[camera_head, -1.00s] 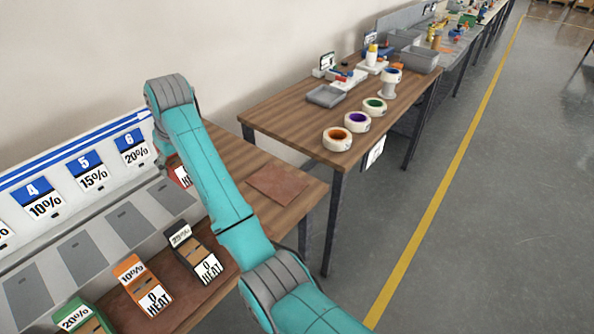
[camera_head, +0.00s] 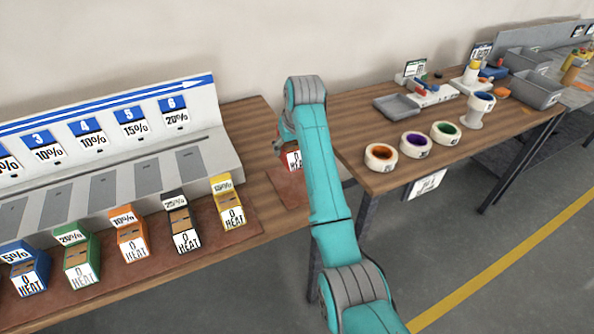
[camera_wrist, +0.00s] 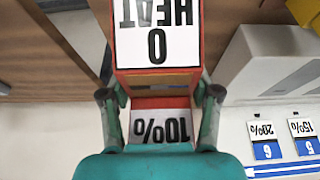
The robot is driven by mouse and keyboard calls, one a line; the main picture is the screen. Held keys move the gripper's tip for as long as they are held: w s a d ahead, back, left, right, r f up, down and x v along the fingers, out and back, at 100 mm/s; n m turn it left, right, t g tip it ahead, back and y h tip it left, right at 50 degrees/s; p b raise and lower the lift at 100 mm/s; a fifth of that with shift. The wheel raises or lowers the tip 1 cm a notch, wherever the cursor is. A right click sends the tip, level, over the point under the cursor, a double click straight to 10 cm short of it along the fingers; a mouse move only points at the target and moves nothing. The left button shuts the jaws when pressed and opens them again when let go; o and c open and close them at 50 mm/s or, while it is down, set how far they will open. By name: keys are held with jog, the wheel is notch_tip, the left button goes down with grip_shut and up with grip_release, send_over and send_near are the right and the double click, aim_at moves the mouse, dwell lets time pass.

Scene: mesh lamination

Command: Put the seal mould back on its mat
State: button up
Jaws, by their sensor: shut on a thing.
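In the head view the red block (camera_head: 294,160) shows just left of my arm, at the small red-brown mat (camera_head: 285,187) near the table's right end. The block overlaps the mat's back part in the picture. Whether it touches the mat or hangs above it cannot be told. My arm hides part of the block and mat.
Several coloured HEAT blocks, such as a yellow one (camera_head: 228,204) and a black one (camera_head: 181,224), stand in a row on a long mat to the left. Behind them is a grey numbered rack (camera_head: 215,125). A second table (camera_head: 376,181) with tape rolls stands to the right.

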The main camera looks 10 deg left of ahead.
jog(key=shift+f, duration=3.95)
jog(key=shift+f, duration=0.15)
jog(key=o, duration=1.6)
jog(key=shift+c, duration=0.2)
jog(key=v, duration=1.2)
jog(key=shift+a, duration=0.1)
